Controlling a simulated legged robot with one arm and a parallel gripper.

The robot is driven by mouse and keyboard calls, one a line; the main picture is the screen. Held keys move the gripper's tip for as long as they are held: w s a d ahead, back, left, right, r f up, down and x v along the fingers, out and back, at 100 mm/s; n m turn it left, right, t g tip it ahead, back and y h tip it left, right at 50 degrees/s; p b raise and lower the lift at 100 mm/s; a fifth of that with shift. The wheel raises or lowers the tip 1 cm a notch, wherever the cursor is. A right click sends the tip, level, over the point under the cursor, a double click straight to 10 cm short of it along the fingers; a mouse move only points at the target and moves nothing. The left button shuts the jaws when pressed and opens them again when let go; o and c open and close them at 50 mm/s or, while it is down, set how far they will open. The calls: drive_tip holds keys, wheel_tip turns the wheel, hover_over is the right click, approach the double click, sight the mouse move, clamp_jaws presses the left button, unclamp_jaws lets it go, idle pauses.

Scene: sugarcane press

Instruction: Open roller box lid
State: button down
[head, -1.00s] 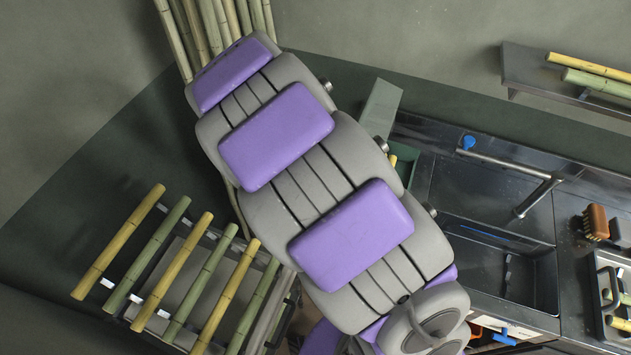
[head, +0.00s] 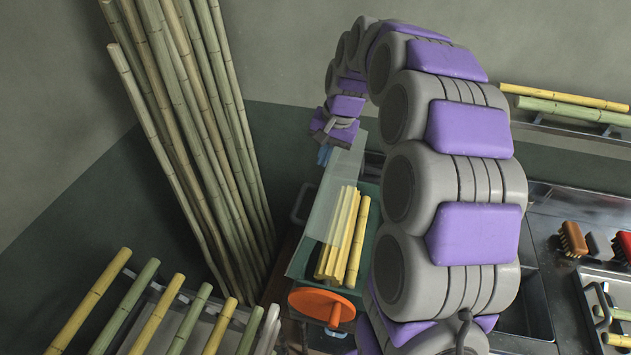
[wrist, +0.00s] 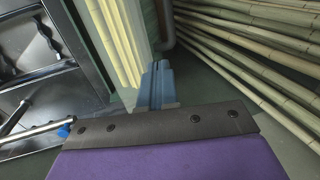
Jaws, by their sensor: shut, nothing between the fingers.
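The roller box (head: 298,262) is a dark green box left of the sink, with peeled yellow cane pieces (head: 340,235) in it. A pale translucent green panel (head: 328,205), which looks like its lid, rises at its left and far side, overlapping some cane; its exact angle is unclear. My gripper (head: 324,153) is at the panel's upper far end, with blue fingers shut and empty. In the wrist view, the shut fingers (wrist: 155,82) are close beside the cane (wrist: 118,42) and a pale green edge. I cannot tell whether they touch the panel.
An orange disc (head: 321,303) is at the box's front. Tall cane stalks (head: 190,130) lean on the wall at left. A rack of cane lengths (head: 150,312) is at lower left. A brush (head: 573,239) and tray (head: 590,290) are on the counter at right. A tap (wrist: 38,130) shows in the wrist view.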

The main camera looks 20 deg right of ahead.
sight(322, 196)
drive_tip(key=shift+w+f, duration=0.15)
drive_tip(key=shift+w, duration=0.05)
drive_tip(key=b+x, duration=0.1)
drive_tip(key=x, duration=0.7)
drive_tip(key=shift+f, duration=0.35)
drive_tip(key=shift+w+f, duration=0.1)
drive_tip(key=shift+f, duration=0.3)
drive_tip(key=shift+a, duration=0.1)
drive_tip(key=shift+a, duration=0.2)
drive_tip(key=shift+a+r, duration=0.1)
